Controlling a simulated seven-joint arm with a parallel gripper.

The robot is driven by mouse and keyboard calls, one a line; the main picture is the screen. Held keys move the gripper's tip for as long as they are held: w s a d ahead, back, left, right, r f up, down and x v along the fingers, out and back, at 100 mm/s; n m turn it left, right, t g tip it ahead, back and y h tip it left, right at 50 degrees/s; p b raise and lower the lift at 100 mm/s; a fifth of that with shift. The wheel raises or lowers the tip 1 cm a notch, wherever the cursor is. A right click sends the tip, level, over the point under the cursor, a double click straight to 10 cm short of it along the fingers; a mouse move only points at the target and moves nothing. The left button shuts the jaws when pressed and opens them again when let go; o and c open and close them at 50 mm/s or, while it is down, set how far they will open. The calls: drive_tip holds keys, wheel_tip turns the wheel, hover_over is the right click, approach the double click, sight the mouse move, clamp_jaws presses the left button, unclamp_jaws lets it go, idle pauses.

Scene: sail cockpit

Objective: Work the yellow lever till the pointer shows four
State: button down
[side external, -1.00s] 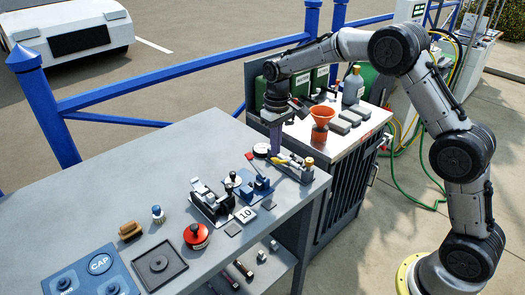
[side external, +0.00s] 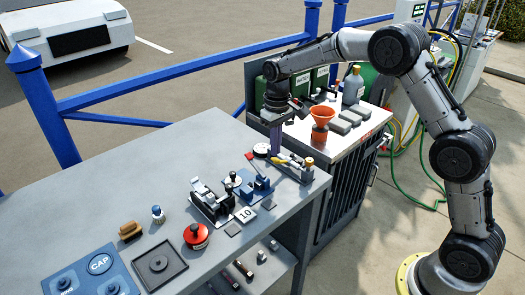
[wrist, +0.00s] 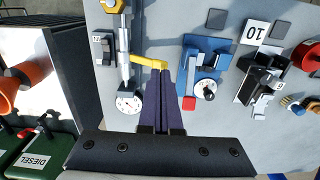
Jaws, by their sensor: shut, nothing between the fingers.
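The yellow lever (wrist: 148,62) shows in the wrist view as a short bar reaching right from a metal valve body (wrist: 124,48). It also shows in the side view (side external: 282,161) near the bench's far right corner. A white round dial (wrist: 128,104) sits at the valve's near end in the wrist view; its pointer is too small to read. My gripper (wrist: 163,72) is shut and empty, its purple fingers pointing down. The fingertips are at the lever's free end; I cannot tell whether they touch it. The side view shows my gripper (side external: 276,152) low over the bench beside the dial.
A blue fixture (wrist: 204,70) with a black knob stands right of my fingers. A black and silver clamp (wrist: 258,80) is further right. An orange funnel (side external: 322,122) and bottles stand on the neighbouring cabinet. The bench's left rear area is clear.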

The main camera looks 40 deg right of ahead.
sight(275, 159)
drive_tip(key=shift+f, duration=0.15)
drive_tip(key=shift+f, duration=2.15)
drive_tip(key=shift+r, duration=3.35)
wheel_tip(275, 159, up, 4)
drive_tip(key=shift+f, duration=3.1)
